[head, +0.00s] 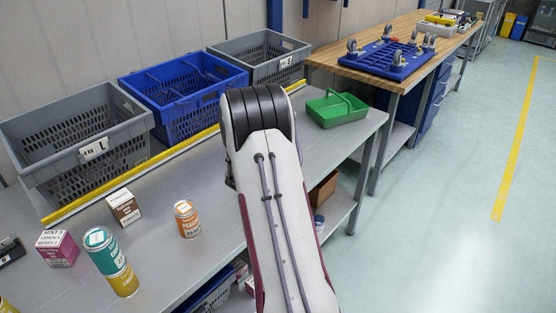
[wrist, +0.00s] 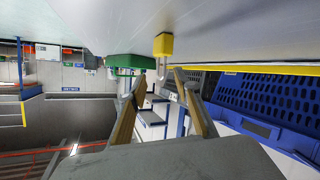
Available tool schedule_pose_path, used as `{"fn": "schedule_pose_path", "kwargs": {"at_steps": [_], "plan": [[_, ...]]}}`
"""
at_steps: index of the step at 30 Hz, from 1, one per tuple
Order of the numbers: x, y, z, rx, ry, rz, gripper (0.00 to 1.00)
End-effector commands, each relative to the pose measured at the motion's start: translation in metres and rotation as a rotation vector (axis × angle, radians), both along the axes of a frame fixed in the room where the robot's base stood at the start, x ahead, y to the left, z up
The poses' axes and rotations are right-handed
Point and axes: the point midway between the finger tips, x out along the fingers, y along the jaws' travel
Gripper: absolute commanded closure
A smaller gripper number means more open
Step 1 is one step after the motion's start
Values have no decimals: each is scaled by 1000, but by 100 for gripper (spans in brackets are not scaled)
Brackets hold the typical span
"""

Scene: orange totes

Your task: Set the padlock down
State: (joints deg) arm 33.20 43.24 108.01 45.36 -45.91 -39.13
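The padlock (wrist: 163,45) has a yellow body and a thin shackle. It shows in the wrist view, which is upside down, and appears to stand on the grey tabletop with its shackle up. My gripper (wrist: 160,76) is open, with its two fingers apart and nothing held between them. The padlock's body lies just beyond the fingertips, and the shackle shows near the gap between them. I cannot tell the exact distance. In the head view, my arm hides the padlock and gripper.
A green basket (head: 337,110) stands on the bench to the right of my arm. Grey crates (head: 70,165) (head: 262,55) and a blue crate (head: 180,100) line the back behind a yellow strip. An orange-labelled can (head: 187,219), small boxes (head: 124,207) and stacked cans (head: 108,258) stand at left.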

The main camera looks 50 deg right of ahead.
Motion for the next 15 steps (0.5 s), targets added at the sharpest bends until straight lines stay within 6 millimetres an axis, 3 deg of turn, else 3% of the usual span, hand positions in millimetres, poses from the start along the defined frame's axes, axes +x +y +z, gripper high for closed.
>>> {"fn": "schedule_pose_path", "kwargs": {"at_steps": [15], "plan": [[3, -6, -2, 0, 0, 0, 68]]}}
